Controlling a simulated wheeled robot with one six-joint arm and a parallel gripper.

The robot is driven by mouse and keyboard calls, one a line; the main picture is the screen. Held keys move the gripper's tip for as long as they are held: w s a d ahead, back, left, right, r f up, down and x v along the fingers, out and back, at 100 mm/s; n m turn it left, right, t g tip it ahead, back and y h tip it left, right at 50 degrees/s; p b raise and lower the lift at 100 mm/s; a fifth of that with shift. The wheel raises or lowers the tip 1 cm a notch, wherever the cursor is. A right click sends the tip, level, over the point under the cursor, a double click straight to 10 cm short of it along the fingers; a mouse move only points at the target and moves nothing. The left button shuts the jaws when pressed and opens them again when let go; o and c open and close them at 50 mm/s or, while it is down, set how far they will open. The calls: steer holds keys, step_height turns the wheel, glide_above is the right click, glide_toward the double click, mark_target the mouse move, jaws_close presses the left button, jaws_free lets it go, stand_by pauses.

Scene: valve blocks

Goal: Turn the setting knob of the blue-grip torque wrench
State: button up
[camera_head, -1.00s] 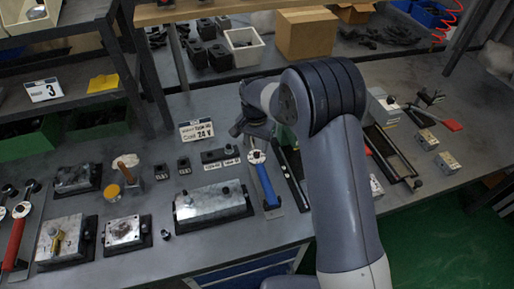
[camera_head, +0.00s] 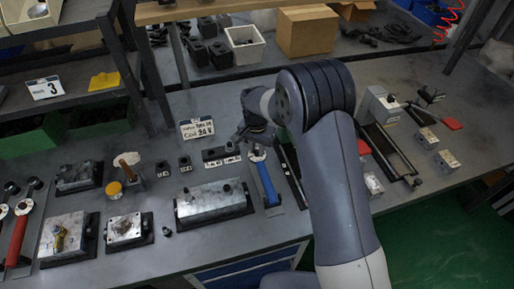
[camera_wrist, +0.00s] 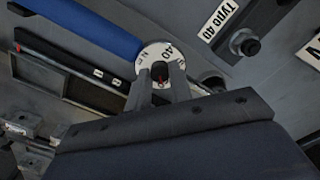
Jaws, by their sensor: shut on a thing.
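The blue-grip torque wrench (camera_head: 264,181) lies on the grey bench, its handle pointing toward the front edge. In the wrist view its blue grip (camera_wrist: 92,26) runs to the upper left, and its white dial ring (camera_wrist: 149,55) shows behind my fingers. My gripper (camera_wrist: 160,72) is at the dial, its two fingers closed around the small dark setting knob (camera_wrist: 160,68) in the ring's middle. The fingers hide part of the ring and knob. In the head view my gripper (camera_head: 256,146) is over the wrench's far end and partly hidden by my arm.
A silver valve block (camera_head: 212,203) stands left of the wrench. A small block with fittings (camera_head: 221,154) and a "24 V" card (camera_head: 197,129) are near its far end. A dark open tray (camera_head: 390,150) lies to the right. A red-grip wrench (camera_head: 16,240) lies far left.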

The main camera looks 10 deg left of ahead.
jaws_close()
steer(key=n+b, duration=0.2)
steer(key=n, duration=0.1)
steer(key=shift+f+n+b, duration=0.15)
steer(key=shift+n+b, duration=0.15)
steer(key=n+b, duration=0.2)
steer(key=n, duration=0.4)
stand_by(0.4)
steer(key=o, duration=0.7)
jaws_free()
steer(key=shift+o, duration=0.2)
